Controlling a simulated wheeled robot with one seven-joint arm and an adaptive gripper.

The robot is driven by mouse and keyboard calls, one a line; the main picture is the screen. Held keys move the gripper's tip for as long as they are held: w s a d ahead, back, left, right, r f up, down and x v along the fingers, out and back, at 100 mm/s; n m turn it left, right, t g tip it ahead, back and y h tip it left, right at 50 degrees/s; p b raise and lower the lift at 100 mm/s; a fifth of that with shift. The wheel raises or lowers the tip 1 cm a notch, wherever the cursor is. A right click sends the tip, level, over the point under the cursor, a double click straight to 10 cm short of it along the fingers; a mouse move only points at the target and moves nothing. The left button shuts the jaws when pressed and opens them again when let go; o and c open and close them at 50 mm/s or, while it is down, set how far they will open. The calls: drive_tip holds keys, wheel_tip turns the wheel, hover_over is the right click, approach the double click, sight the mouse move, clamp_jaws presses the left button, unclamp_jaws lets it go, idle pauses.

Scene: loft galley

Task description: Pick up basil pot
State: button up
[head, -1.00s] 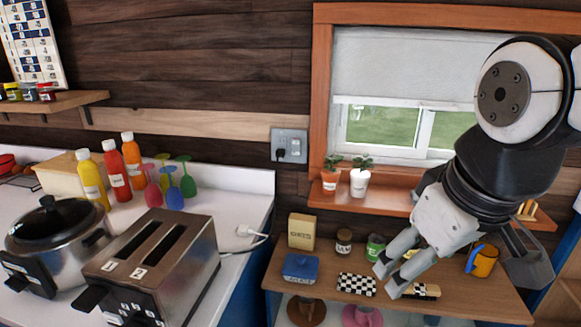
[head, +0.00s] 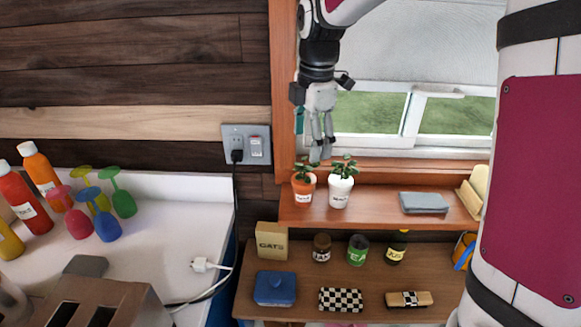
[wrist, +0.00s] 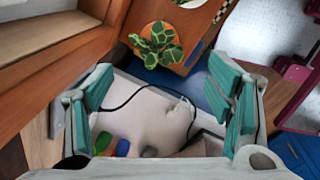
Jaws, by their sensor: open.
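Two potted plants stand side by side on the window shelf: an orange pot (head: 303,190) and a white pot (head: 339,193), both with green leaves and a small label. I cannot read the labels, so I cannot tell which is the basil pot. My gripper (head: 320,153) points down just above the plants, open and empty. In the wrist view, its teal finger pads (wrist: 163,100) stand wide apart. The orange pot (wrist: 170,54) with its variegated leaves lies beyond them, near the top middle, not between the pads.
A grey folded cloth (head: 424,203) lies on the window shelf (head: 375,207) to the right. The window frame (head: 283,100) rises close behind and left of the gripper. The lower shelf (head: 300,265) holds a box, several jars, a blue dish and a checkered item.

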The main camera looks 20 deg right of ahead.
sight(303, 183)
drive_tip(key=f, duration=0.4)
drive_tip(key=w+f+p, duration=0.1)
drive_tip(key=f, duration=0.8)
drive_tip(key=shift+w+a+f+p, duration=0.2)
drive_tip(key=shift+w+p, duration=0.1)
drive_tip(key=shift+p, duration=0.1)
drive_tip(key=shift+c, duration=0.6)
drive_tip(key=c, duration=1.3)
